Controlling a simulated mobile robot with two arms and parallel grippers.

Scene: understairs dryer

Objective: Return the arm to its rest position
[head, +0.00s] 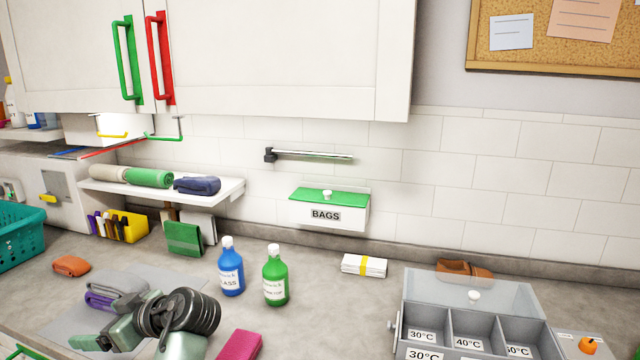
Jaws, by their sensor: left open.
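My left gripper (108,325) is low in the left part of the head view, over the counter by the folded cloths. Its green-grey jaws are apart and point left, and I see nothing held in them. The dark ribbed wrist part of my left arm (190,312) is to the right of the jaws. A grey folded cloth (118,284) and a purple one (98,300) lie just behind the jaws; whether the gripper touches them I cannot tell. My right gripper is not in view.
A blue bottle (231,270), a green bottle (275,278) and a pink block (239,345) stand near my arm. A sorting box (475,328) is at right, a teal basket (20,236) at left. A shelf (215,194) and BAGS box (330,212) are on the wall.

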